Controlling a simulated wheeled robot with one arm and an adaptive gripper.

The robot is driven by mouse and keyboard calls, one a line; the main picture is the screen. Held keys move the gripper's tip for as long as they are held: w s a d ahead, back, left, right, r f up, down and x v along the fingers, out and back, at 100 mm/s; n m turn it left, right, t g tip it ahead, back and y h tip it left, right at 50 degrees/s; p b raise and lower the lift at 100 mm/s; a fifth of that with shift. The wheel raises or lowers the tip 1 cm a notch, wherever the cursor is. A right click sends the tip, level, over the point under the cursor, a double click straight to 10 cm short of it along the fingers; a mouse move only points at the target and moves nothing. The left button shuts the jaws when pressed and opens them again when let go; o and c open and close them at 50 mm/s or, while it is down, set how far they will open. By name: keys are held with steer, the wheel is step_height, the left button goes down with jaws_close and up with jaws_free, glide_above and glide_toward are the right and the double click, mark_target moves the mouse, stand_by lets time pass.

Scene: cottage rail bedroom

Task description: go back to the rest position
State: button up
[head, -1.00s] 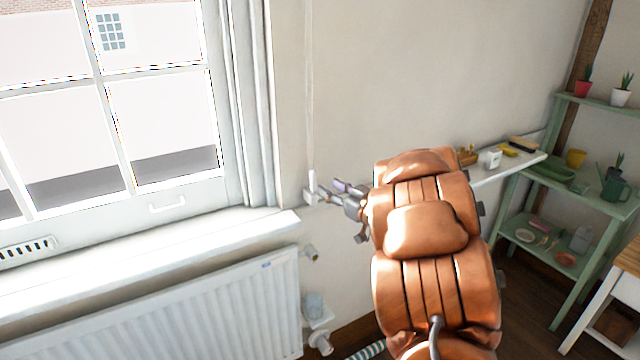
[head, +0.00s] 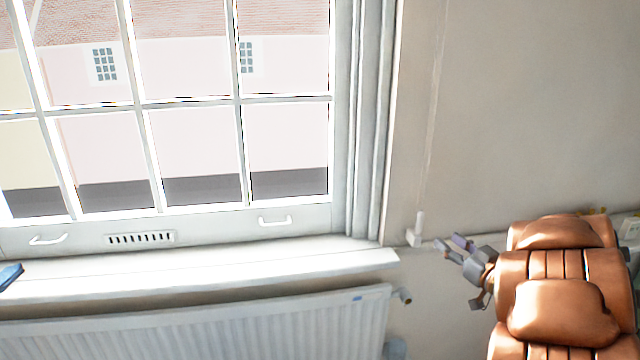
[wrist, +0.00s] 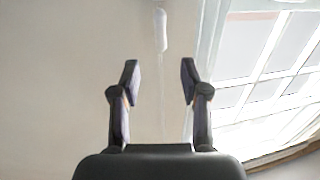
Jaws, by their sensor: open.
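My gripper (head: 452,246) shows at the right of the head view, beside the window. Its fingers point left, towards a small white fitting (head: 416,231) on the wall at the end of a thin cord. In the wrist view my gripper (wrist: 160,85) is open, with its two dark fingers apart and nothing between them. The white fitting (wrist: 160,30) is beyond the fingertips there, apart from them as far as I can tell. My brown padded arm fills the lower right of the head view.
A sash window (head: 190,150) fills the left, with a white sill (head: 200,272) and a radiator (head: 220,325) below. A blue object (head: 10,275) lies at the sill's left end. A shelf with small items is partly hidden behind my arm. The wall above my arm is bare.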

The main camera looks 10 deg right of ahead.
step_height(320, 180, up, 3)
steer(key=s+d+m+g+h+p, duration=0.2)
steer(key=m+g+h+p, duration=0.1)
steer(key=g+h, duration=0.4)
steer(key=s+a+f+g+y+p, duration=0.1)
steer(key=s+a+g, duration=0.5)
steer(key=s+a, duration=0.8)
steer(key=s+a+f+n+g+y+p, duration=0.1)
steer(key=s+a+g, duration=0.5)
steer(key=s+a, duration=0.8)
steer(key=s+y+p, duration=0.1)
steer(key=s+p, duration=0.1)
steer(key=s, duration=0.5)
steer(key=shift+s+g+y, duration=0.3)
steer(key=shift+s+y, duration=0.1)
steer(key=shift+d+f, duration=0.1)
steer(key=shift+d, duration=0.1)
